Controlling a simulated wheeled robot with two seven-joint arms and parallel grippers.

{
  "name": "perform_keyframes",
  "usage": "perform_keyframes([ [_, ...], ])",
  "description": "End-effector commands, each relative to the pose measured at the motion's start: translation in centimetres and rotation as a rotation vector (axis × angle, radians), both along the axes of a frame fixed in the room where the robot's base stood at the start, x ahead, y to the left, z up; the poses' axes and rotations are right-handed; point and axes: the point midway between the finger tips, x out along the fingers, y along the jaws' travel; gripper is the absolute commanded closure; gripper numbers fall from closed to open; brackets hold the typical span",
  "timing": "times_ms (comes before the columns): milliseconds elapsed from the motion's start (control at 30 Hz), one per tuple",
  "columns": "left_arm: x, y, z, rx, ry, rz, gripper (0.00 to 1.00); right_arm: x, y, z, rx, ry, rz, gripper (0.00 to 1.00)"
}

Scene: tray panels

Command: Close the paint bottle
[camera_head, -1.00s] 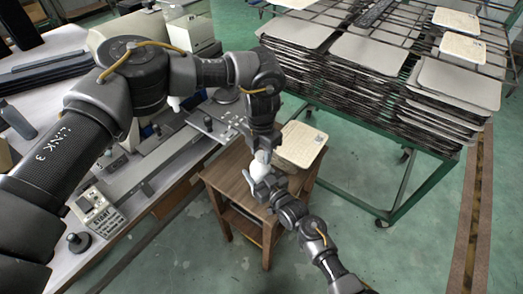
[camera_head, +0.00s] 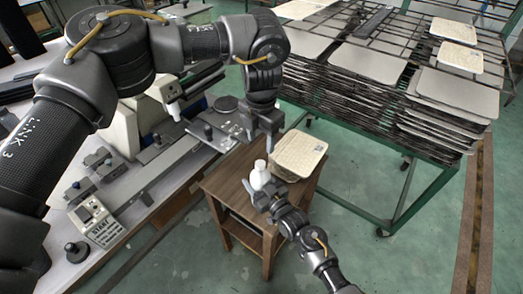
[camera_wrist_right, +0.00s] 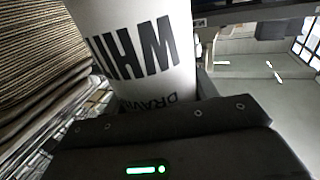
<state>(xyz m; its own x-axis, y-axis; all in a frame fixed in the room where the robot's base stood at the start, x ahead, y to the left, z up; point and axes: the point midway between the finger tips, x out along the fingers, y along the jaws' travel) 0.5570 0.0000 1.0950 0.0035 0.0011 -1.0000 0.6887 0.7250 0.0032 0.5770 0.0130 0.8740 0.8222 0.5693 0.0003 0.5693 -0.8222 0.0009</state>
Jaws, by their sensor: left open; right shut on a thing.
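A white paint bottle (camera_head: 260,180) stands upright in my right gripper (camera_head: 264,193), above the wooden stool. Its narrower white top (camera_head: 260,165) points up; whether this is a seated cap is too small to tell. In the right wrist view the bottle (camera_wrist_right: 145,50) fills the upper middle and shows large black letters, with my right gripper (camera_wrist_right: 165,125) shut around it. My left gripper (camera_head: 257,138) is open and empty. It points down a little above the bottle's top, with a gap between them.
The wooden stool (camera_head: 228,187) carries a stack of pale boards (camera_head: 299,153). A green-framed rack (camera_head: 375,215) with stacked panels stands to the right.

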Motion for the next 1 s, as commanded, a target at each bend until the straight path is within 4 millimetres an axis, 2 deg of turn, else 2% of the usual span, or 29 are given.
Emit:
perform_keyframes([
  [200, 0.0, 0.0, 2.1, 0.0, 0.0, 0.0, 0.48, 0.0, 0.0, -0.1, -0.002, 0.001, 0.0, 1.0],
  [533, -0.1, 0.0, 2.5, 0.0, 0.0, 0.0, 0.48, 0.0, 0.0, -0.1, -0.002, 0.001, -0.001, 1.0],
  [567, -0.1, 0.0, 2.5, 0.0, 0.0, 0.0, 0.48, 0.0, 0.0, -0.1, -0.002, 0.001, -0.001, 0.41],
  [733, -0.1, 0.0, 2.4, 0.001, 0.001, 0.0, 0.48, 0.0, 0.0, -0.1, -0.001, 0.001, 0.0, 0.19],
  [1000, -0.1, 0.0, 2.4, 0.001, 0.001, 0.0, 0.48, 0.0, 0.0, 0.0, 0.0, 0.0, 0.0, 0.17],
])
